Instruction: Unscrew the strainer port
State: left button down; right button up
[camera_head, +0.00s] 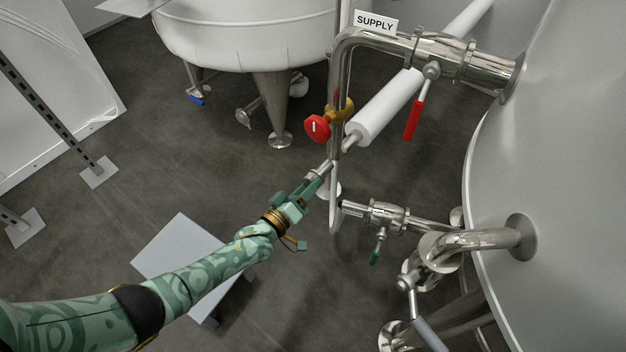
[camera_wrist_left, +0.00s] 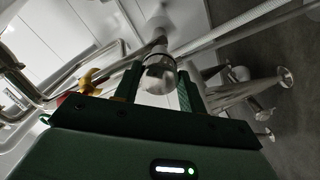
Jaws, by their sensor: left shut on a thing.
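My left gripper (camera_head: 318,177) reaches in from the left in the head view, below the red knob on the supply pipe. Its fingers are shut on a shiny metal cylindrical piece, the strainer port (camera_head: 320,168), which slants up toward the vertical pipe. In the left wrist view the strainer port (camera_wrist_left: 158,76) shows as a rounded metal end between the two green fingers (camera_wrist_left: 157,84). The fingers hide its sides. I cannot tell whether it has turned in its seat. My right gripper is not in view.
The supply pipe (camera_head: 341,70) carries a red knob (camera_head: 317,127) just above my gripper. A red-handled valve (camera_head: 414,118) and a green-handled valve (camera_head: 377,247) are to the right. A big tank (camera_head: 560,180) fills the right side. A grey step (camera_head: 178,262) stands below my arm.

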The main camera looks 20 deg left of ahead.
pick_arm(q)
jog(key=c, duration=1.1)
grip_release()
jog(key=shift+f, duration=0.15)
